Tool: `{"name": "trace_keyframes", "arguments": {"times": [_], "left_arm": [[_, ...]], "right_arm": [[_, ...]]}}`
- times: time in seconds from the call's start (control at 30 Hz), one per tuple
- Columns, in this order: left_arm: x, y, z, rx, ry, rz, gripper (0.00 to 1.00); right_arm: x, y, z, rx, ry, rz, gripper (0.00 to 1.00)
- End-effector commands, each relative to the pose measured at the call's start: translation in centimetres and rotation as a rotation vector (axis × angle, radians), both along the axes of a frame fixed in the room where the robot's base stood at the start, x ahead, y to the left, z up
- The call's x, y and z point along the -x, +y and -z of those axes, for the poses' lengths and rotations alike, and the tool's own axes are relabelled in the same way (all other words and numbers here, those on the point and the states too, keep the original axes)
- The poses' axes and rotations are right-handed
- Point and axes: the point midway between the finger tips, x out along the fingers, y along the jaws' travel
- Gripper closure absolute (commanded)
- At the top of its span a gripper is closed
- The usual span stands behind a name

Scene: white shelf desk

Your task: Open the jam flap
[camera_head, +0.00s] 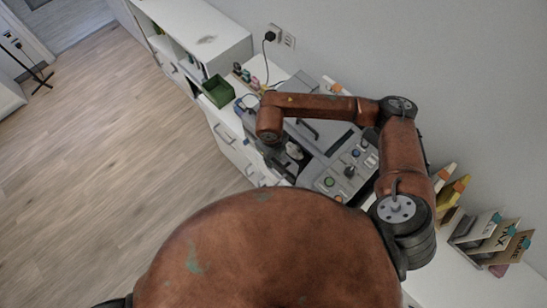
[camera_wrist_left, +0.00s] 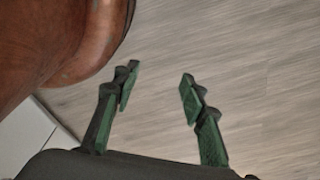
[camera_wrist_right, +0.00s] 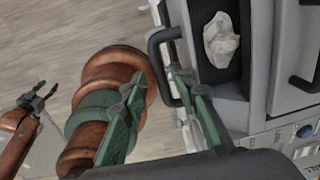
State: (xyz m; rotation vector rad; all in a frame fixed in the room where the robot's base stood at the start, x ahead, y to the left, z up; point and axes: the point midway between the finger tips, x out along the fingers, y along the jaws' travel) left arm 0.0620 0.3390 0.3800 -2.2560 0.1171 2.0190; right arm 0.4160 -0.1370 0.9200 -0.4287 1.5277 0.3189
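The grey machine (camera_head: 322,165) stands on the white desk. In the right wrist view its dark recess (camera_wrist_right: 208,72) is uncovered and holds a crumpled white piece (camera_wrist_right: 221,40), which also shows in the head view (camera_head: 293,150). A black curved handle (camera_wrist_right: 155,50) sits along the recess's left edge. My right gripper (camera_wrist_right: 156,80) is open, its green fingers apart around the handle's near end; the right finger overlaps the handle, and I cannot tell if they touch. The flap's exact angle is unclear. My left gripper (camera_wrist_left: 158,75) is open and empty above the floor.
A second dark handle (camera_head: 308,128) is on the machine's top, beside a panel with buttons and a knob (camera_head: 349,171). A green bin (camera_head: 218,91) stands at the far left. Card holders (camera_head: 490,237) are at the right. The wooden floor left of the desk is clear.

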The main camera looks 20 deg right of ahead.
Motion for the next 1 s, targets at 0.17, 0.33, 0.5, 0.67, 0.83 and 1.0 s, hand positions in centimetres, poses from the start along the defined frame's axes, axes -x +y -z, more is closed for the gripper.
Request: {"name": "trace_keyframes", "arguments": {"times": [0.17, 0.33, 0.5, 0.67, 0.83, 1.0], "left_arm": [[2.9, 0.3, 0.1, -0.003, 0.036, -0.008, 0.61], [2.5, 0.2, 0.1, -0.002, 0.031, -0.007, 0.61], [2.3, 0.2, 0.1, -0.002, 0.029, -0.006, 0.61], [2.2, 0.1, 0.1, -0.002, 0.028, -0.006, 0.61], [2.2, 0.1, 0.1, -0.002, 0.027, -0.006, 0.61], [2.1, 0.1, 0.1, -0.002, 0.027, -0.006, 0.61]], "right_arm": [[-0.1, 0.1, -0.2, -0.002, -0.001, -0.003, 0.73], [-0.1, 0.3, -2.0, -0.003, -0.003, -0.004, 0.73], [-0.1, 0.4, -5.5, -0.004, -0.005, -0.004, 0.73], [0.1, 0.6, -8.7, -0.002, -0.003, -0.004, 0.73], [0.1, 0.7, -11.0, -0.001, -0.003, -0.002, 0.73], [0.3, 0.7, -11.9, -0.001, 0.001, -0.002, 0.73]]}}
